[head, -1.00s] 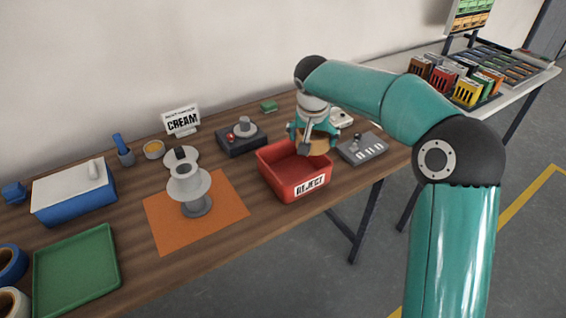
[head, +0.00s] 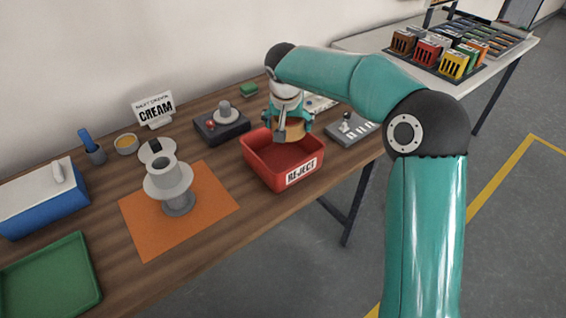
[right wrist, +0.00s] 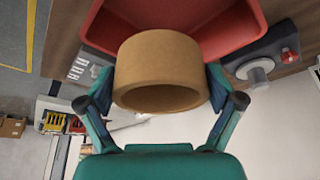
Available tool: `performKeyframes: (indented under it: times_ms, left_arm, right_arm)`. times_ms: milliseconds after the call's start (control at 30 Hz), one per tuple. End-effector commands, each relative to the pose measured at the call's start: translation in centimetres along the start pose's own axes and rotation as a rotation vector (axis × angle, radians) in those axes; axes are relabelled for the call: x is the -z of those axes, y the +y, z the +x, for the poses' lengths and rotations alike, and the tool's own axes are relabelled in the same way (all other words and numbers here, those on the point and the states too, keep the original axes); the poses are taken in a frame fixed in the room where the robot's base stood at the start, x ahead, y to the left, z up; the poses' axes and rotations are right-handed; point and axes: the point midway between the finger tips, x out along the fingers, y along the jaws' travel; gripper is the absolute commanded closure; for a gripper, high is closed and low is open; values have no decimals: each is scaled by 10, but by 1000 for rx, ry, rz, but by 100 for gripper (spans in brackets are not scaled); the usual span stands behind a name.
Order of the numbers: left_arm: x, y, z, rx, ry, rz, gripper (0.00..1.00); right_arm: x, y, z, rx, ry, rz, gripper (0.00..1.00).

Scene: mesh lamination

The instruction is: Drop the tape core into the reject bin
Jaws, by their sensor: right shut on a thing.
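The tape core is a tan cardboard ring. It shows large in the right wrist view as the tape core (right wrist: 158,75), between the two fingers of my right gripper (right wrist: 160,92). In the head view my right gripper (head: 287,126) is shut on the tape core (head: 294,132) over the back part of the red reject bin. The reject bin (head: 262,165) has a white REJECT label on its front and looks empty inside. The bin also shows behind the core in the right wrist view (right wrist: 215,45). My left gripper is out of view.
A grey lever box (head: 352,130) stands right of the bin. A dark box with a knob (head: 221,123) stands behind left. A grey spool stand (head: 170,182) is on an orange mat (head: 222,204) to the left. A green tray (head: 50,280) lies at front left.

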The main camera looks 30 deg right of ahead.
Motion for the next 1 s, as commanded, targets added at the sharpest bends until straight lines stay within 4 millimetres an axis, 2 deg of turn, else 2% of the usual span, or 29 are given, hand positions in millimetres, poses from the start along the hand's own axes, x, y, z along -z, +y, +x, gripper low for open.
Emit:
performKeyframes:
  times_ms: [67, 333, 367, 400, 767, 867, 1000]
  left_arm:
    - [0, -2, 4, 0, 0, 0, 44]
    - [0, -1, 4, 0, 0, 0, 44]
    - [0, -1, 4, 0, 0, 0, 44]
    - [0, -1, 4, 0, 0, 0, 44]
    - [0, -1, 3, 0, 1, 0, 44]
    - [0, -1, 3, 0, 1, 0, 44]
    - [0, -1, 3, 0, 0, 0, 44]
  right_arm:
    - [-2, 0, 5, 0, 1, 0, 38]
    - [-2, 0, 5, 1, 1, 0, 38]
    - [-2, -1, 5, 1, 1, 0, 7]
    - [-2, -1, 5, 1, 1, 0, 0]
    - [-2, -1, 4, 1, 1, -1, 0]
    - [-2, -1, -1, 1, 2, 0, 0]
    - [-1, -2, -20, 4, 5, 0, 0]
